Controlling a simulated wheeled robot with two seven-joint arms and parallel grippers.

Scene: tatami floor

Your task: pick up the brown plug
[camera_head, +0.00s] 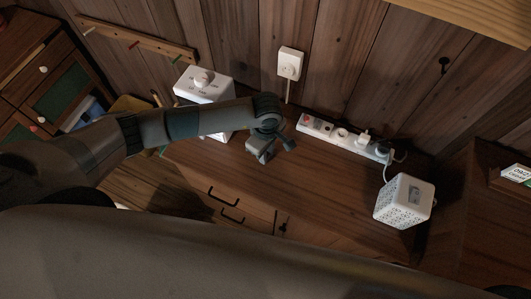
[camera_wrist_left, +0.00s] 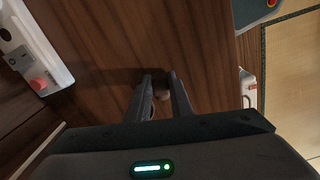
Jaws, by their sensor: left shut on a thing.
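My left gripper (camera_head: 264,152) is low over the wooden cabinet top, left of the white power strip (camera_head: 343,137). In the left wrist view its two fingers (camera_wrist_left: 160,80) are close together with a small gap. A small brownish thing (camera_wrist_left: 163,95), which looks like the brown plug, shows between them, and the gripper is shut on it. Most of it is hidden by the fingers, and I cannot make it out in the head view. My right gripper is not in view.
The power strip holds a white plug (camera_head: 364,137) and a dark plug (camera_head: 382,148). A white perforated cube (camera_head: 404,203) stands at the cabinet's right end. A white box with a dial (camera_head: 203,86) stands behind my left arm. A socket (camera_head: 291,65) is on the plank wall.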

